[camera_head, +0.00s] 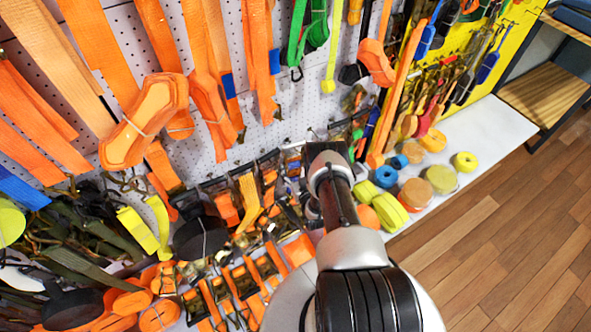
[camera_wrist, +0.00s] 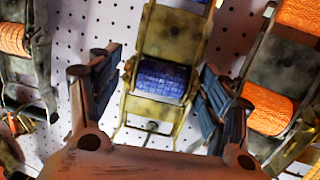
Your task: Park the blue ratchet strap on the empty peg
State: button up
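The blue ratchet strap is in the middle of the wrist view: a brass-coloured ratchet frame (camera_wrist: 171,40) with blue webbing (camera_wrist: 162,80) wound in it, hanging upright against the white pegboard. My gripper (camera_wrist: 158,88) is open, with one dark finger to the left of the ratchet and one to the right. Neither finger clearly touches it. In the head view my arm reaches into the wall of straps, and my gripper and the blue ratchet are hidden behind it. I cannot make out an empty peg in either view.
In the wrist view, ratchets with orange webbing hang close on the left (camera_wrist: 12,40) and right (camera_wrist: 268,115). In the head view, orange straps (camera_head: 145,120) crowd the pegboard (camera_head: 280,110). Rolled straps (camera_head: 440,178) lie on a white shelf. The wooden floor (camera_head: 510,240) at right is clear.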

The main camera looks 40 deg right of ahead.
jog(key=shift+o, duration=1)
jog(key=shift+f, duration=0.1)
jog(key=shift+a, duration=0.1)
jog(key=shift+s+f, duration=0.15)
jog(key=v, duration=1.1)
jog(key=shift+s+r, duration=0.25)
jog(key=shift+s, duration=0.1)
jog(key=shift+a, duration=0.2)
